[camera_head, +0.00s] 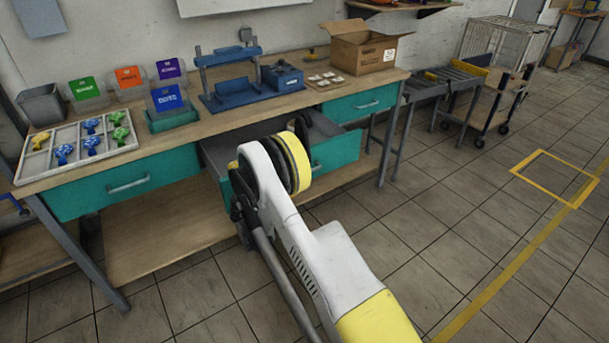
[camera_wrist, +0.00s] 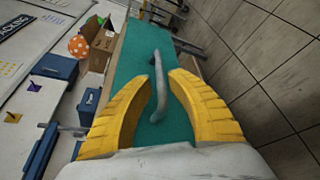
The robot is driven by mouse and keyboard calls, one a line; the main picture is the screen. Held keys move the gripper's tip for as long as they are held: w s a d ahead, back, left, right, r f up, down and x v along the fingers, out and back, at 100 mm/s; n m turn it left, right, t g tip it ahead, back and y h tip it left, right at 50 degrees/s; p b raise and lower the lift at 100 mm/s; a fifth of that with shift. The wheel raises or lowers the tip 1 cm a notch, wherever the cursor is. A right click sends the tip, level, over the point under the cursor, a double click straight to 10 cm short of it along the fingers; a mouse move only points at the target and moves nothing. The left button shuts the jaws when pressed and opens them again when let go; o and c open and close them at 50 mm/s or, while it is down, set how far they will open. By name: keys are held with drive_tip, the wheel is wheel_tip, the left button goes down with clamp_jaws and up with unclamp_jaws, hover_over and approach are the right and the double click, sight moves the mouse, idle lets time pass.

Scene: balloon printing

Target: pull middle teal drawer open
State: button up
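The middle teal drawer (camera_head: 337,153) stands pulled out from the workbench, with part of its dark grey tray (camera_head: 214,149) showing. My arm hides much of its front in the head view. In the wrist view its teal front (camera_wrist: 134,58) fills the middle, with a curved grey handle (camera_wrist: 158,86) on it. My gripper (camera_wrist: 158,77) is open, with its yellow fingers on either side of the handle. Teal shows between each finger and the handle, so neither seems to touch it. The fingertips are hidden in the head view.
Closed teal drawers flank it at left (camera_head: 125,185) and right (camera_head: 368,104). The bench top holds a parts tray (camera_head: 75,151), a blue press frame (camera_head: 230,99) and a cardboard box (camera_head: 362,52). The tiled floor (camera_head: 455,215) in front at right is clear.

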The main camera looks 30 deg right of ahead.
drive_tip(key=v, duration=0.6)
drive_tip(key=shift+a+r, duration=0.1)
drive_tip(key=s+a+r+m+y, duration=0.2)
drive_tip(key=s+a+r+y, duration=0.15)
drive_tip(key=r, duration=0.45)
drive_tip(key=s+a+r+m+y, duration=0.25)
drive_tip(key=s+r, duration=0.25)
drive_tip(key=r, duration=0.4)
drive_tip(key=s+a+r+m+y, duration=0.1)
drive_tip(key=s+a+m+y, duration=0.1)
drive_tip(key=s, duration=0.6)
drive_tip(key=s+a+r+m+t+y, duration=0.1)
drive_tip(key=s+a+y, duration=0.3)
drive_tip(key=s+a, duration=0.2)
drive_tip(key=s+a+r+m+t+y, duration=0.1)
drive_tip(key=s+a, duration=0.4)
drive_tip(key=s, duration=0.5)
drive_tip(key=shift+s+r+m+y, duration=0.25)
drive_tip(key=shift+r+m+y, duration=0.25)
drive_tip(key=shift+m+y, duration=0.4)
